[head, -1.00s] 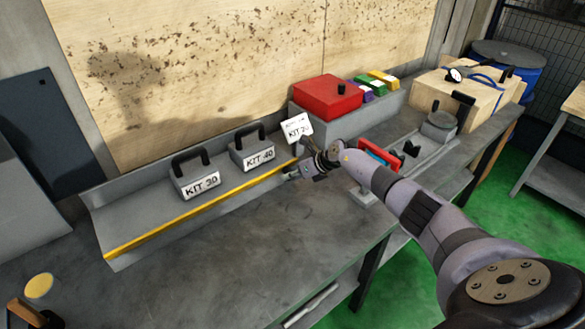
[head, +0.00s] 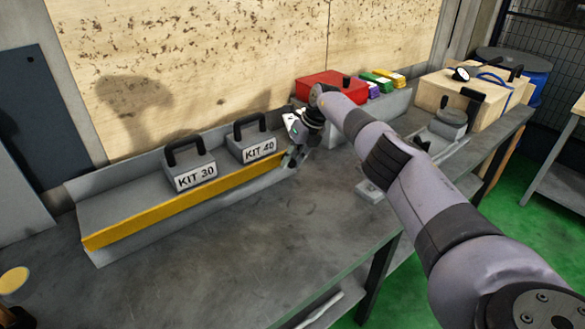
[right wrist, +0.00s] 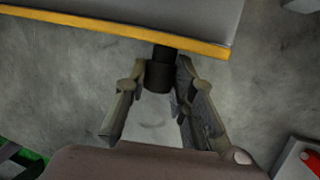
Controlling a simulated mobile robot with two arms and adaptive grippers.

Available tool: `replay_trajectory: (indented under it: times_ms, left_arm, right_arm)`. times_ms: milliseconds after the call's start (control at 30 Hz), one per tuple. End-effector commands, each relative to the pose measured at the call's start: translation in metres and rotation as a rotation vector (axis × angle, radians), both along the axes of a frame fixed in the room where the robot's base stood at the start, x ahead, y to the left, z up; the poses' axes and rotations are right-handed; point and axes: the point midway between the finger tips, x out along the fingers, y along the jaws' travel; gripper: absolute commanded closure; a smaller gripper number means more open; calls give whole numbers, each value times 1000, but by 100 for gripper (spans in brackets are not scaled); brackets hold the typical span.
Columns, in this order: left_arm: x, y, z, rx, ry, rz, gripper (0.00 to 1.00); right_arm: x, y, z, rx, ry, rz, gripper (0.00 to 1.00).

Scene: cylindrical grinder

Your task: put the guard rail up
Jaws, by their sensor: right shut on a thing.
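The yellow guard rail (head: 180,207) runs along the front edge of the grey tray (head: 120,202). Its broad yellow face shows in the head view. In the right wrist view the rail's edge (right wrist: 110,27) is a narrow yellow band. My right gripper (head: 291,160) is at the rail's right end. Its fingers (right wrist: 160,76) are shut on a dark round knob (right wrist: 159,75) just in front of the rail. The exact contact is partly hidden. My left gripper is not in view.
Kit 30 (head: 190,172) and Kit 40 (head: 254,146) stand in the tray behind the rail. My right arm covers most of another labelled kit. A red box (head: 328,84) stands at the back. The bench front (head: 210,255) is clear.

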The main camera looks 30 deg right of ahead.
Motion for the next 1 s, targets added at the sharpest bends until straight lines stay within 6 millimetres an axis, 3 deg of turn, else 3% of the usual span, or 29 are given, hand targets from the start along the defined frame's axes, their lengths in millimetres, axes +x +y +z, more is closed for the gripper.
replay_trajectory:
  times_ms: [133,633,667,933,1000]
  left_arm:
    - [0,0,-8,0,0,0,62]
    - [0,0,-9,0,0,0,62]
    - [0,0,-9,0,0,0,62]
    - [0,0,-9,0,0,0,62]
    - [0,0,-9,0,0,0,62]
  right_arm:
    - [2,0,0,-2,10,-1,100]
    - [2,0,2,-2,15,1,100]
    - [2,0,2,-2,15,1,74]
    - [2,0,2,-1,17,1,56]
    - [1,0,1,-1,18,2,56]
